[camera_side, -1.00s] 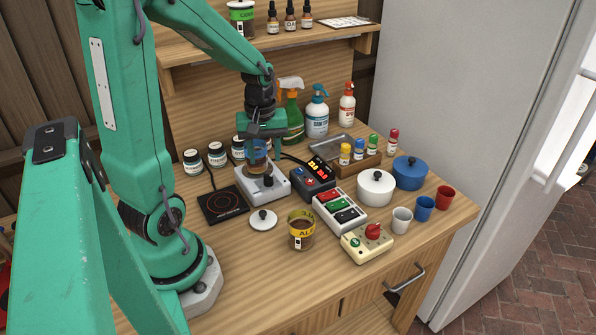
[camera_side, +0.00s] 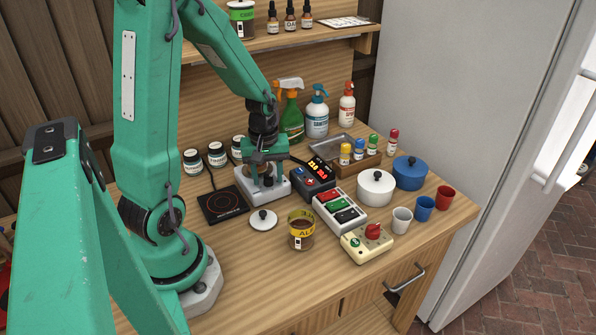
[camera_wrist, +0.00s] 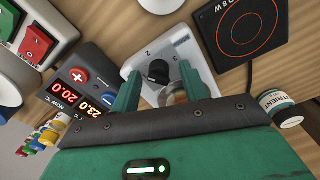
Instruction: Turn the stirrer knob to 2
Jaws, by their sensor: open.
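The stirrer (camera_side: 283,189) is a pale grey-white box with a black knob (camera_side: 267,182). In the wrist view the stirrer's top (camera_wrist: 186,51) carries the same knob (camera_wrist: 157,72), and a small numeral that looks like 2 is printed beyond it. The knob's pointer direction is too small to read. My gripper (camera_side: 262,172) is open and low over the stirrer. In the wrist view its two fingertips (camera_wrist: 160,73) stand on either side of the knob; I cannot tell whether they touch it. A round glassy or metallic part shows partly behind the knob, mostly hidden by my gripper.
A hot plate (camera_side: 222,204) lies left of the stirrer, a dark temperature controller (camera_side: 312,180) right of it.

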